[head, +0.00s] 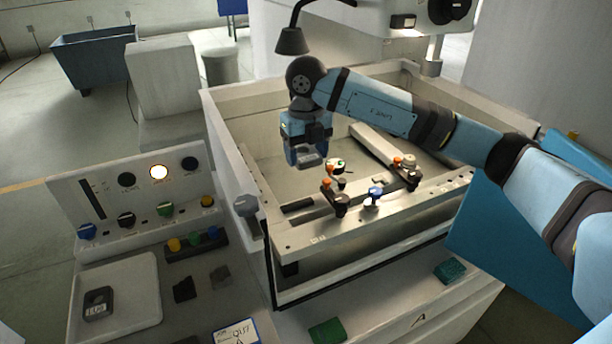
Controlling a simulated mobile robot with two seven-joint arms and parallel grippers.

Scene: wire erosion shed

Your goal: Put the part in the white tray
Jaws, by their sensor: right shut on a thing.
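The white tray (149,281) lies at the lower left on the grey bench top. A dark square block (98,303) with a pale mark on its front sits in the tray's left side. My right gripper (307,155) hangs pointing down over the machine's open tank, at the left part of its inside. It is shut on a small grey part (311,161), mostly hidden by the fingers, so its shape is unclear. The tray is well apart from the gripper, to the lower left. My left gripper is not in view.
The tank rim (232,135) and a clamp rail (300,236) with orange and blue knobs surround the gripper. A control panel (137,190) with a lit lamp stands behind the tray. Dark pieces (184,290) and a labelled card (236,333) lie right of the tray.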

